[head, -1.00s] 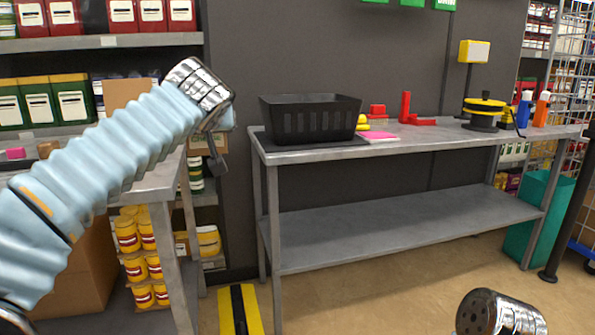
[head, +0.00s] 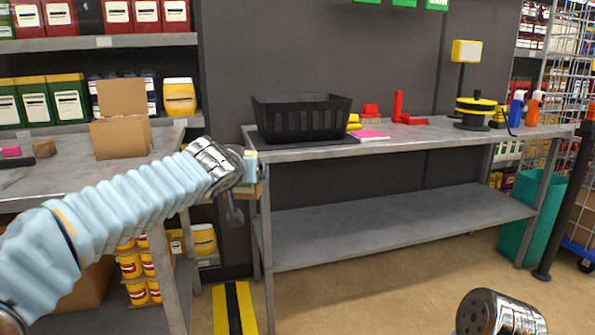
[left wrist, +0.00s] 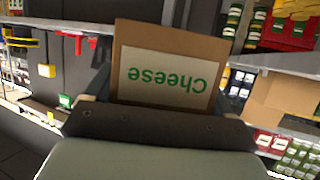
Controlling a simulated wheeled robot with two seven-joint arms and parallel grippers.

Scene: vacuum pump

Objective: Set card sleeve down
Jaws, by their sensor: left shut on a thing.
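The card sleeve (left wrist: 165,75) is a flat brown card piece with a white label reading "Cheese" in green, upside down in the left wrist view. My left gripper (left wrist: 160,125) is shut on its lower edge in that view. In the head view my left gripper (head: 244,180) is in front of the left end of the grey metal bench (head: 440,134), and only a small brown bit of the sleeve (head: 254,188) shows beside it. I cannot tell whether the sleeve touches the bench. At the lower right my right wrist shows, but its gripper is out of the picture.
On the bench stand a black basket (head: 300,118) on a dark mat, a pink pad (head: 371,135), red parts (head: 398,105), and a yellow-black round device (head: 475,112). An open cardboard box (head: 121,136) stands on the left table. The bench's lower shelf (head: 390,224) is empty.

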